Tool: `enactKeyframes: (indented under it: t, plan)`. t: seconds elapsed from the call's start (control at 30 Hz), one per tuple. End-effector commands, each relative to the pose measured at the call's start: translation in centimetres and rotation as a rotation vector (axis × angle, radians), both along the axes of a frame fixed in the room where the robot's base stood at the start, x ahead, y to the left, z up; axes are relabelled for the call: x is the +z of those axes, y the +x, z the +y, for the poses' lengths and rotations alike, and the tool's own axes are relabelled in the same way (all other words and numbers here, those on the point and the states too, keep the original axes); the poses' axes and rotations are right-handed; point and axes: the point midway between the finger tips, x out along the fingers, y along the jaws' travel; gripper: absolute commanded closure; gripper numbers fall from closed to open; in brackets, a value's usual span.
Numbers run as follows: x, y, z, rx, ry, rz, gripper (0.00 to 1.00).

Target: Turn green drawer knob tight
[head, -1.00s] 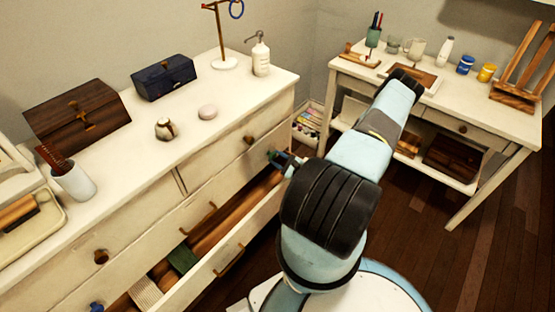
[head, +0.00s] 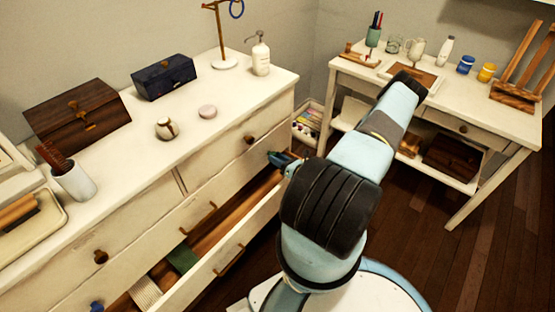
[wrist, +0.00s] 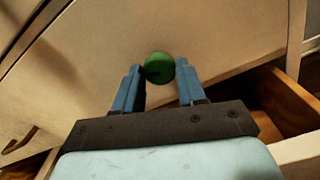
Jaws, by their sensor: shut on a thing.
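The green drawer knob (wrist: 159,67) is round and sits on a cream drawer front (wrist: 225,50) in the wrist view. My gripper (wrist: 160,73) has its two blue fingers on either side of the knob and is shut on it. In the head view my gripper (head: 284,160) is at the right end of the dresser's front, above the open drawer. The knob cannot be made out there behind the fingers. In the wrist view the drawer front looks strongly tilted.
A lower drawer (head: 230,262) stands pulled out below my gripper, with a green item (head: 182,258) inside. The dresser top (head: 150,150) holds boxes, a pump bottle (head: 260,55) and small things. A white desk (head: 510,115) stands at the right; dark floor lies between.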

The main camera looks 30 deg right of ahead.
Motion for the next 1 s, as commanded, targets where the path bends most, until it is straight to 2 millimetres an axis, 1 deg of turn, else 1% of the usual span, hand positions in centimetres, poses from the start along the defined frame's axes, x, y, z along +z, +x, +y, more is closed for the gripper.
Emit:
enactKeyframes:
  t: [1.0]
  plan:
    - [-0.14, -0.04, -0.12, -0.005, 0.891, 0.328, 0.90]
